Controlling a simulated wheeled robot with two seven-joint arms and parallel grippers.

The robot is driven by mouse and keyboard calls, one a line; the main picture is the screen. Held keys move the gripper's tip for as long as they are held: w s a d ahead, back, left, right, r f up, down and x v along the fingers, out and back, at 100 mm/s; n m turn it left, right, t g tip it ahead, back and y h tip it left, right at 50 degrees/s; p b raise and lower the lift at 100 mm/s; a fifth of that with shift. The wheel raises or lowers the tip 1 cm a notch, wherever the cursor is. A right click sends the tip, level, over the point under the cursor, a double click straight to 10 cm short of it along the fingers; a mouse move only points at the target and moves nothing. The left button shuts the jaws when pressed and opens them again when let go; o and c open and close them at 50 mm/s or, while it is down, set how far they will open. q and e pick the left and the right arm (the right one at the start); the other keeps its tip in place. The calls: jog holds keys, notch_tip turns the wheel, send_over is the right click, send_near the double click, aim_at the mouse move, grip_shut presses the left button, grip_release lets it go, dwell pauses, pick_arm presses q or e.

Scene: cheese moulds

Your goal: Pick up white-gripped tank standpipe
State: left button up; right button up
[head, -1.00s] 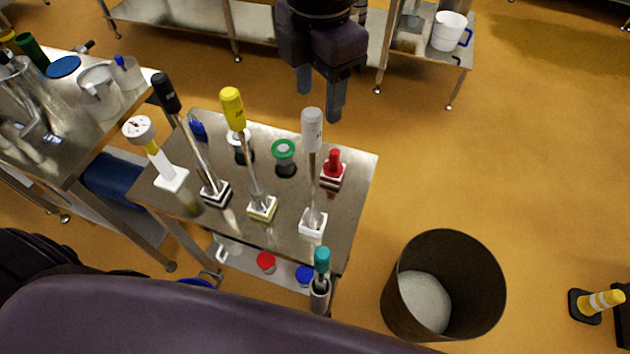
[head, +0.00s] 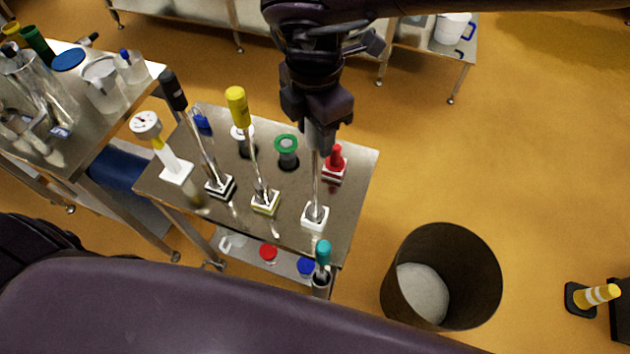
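The white-gripped tank standpipe stands upright on the steel table, its metal shaft (head: 316,182) rising from a white square base. Its white grip is hidden by my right gripper (head: 319,145), which points down over its top. The fingers are at the grip's height; whether they are closed on it cannot be seen. A yellow-gripped standpipe (head: 237,108) and a black-gripped one (head: 173,90) stand to the left. My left gripper is not in view.
A red-topped piece (head: 335,160) stands close right of the shaft, and a green-ringed piece (head: 287,146) to its left. A teal-topped tool (head: 323,253) is at the table's front edge. A dark bin (head: 455,250) stands on the floor to the right.

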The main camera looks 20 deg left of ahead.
grip_shut()
jog(key=shift+r, duration=0.1)
